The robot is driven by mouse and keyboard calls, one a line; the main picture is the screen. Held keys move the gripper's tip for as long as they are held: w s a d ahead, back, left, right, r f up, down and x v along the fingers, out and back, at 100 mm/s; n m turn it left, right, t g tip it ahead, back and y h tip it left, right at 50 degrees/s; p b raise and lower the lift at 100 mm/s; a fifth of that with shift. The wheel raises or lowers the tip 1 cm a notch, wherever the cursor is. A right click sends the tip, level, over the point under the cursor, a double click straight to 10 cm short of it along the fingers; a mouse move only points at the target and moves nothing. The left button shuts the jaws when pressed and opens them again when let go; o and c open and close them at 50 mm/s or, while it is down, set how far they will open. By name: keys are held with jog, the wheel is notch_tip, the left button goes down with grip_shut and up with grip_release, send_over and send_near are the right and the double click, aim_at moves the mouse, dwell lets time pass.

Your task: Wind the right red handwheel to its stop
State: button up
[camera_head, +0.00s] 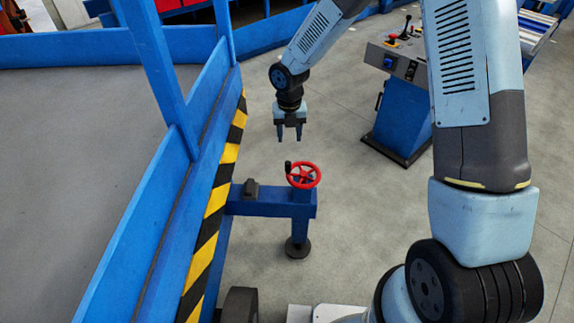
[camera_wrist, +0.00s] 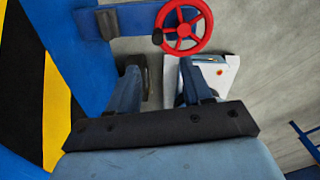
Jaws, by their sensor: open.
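The red handwheel (camera_head: 304,175) stands on a blue bracket (camera_head: 268,205) that juts from the blue frame. It has spokes and a dark crank knob (camera_head: 288,167) at its left side. My gripper (camera_head: 290,138) hangs above and slightly left of the wheel, pointing down, with its fingers apart and nothing between them. In the wrist view the wheel (camera_wrist: 184,27) shows at the top, beyond the fingertips of my gripper (camera_wrist: 160,65), with its dark knob (camera_wrist: 157,38) at the lower left rim. The gripper does not touch the wheel. Only one handwheel is in view.
A blue frame with a yellow-black striped edge (camera_head: 229,152) runs along the left. A small dark block (camera_head: 251,190) sits on the bracket. A blue control console (camera_head: 398,110) stands at the right rear. Grey floor (camera_head: 355,215) is clear right of the wheel.

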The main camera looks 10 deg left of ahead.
aim_at(288, 163)
notch_tip(288, 163, down, 14)
jog(key=shift+a+f, duration=0.15)
dwell(0.5)
jog(key=shift+a, duration=0.1)
grip_shut()
dwell(0.3)
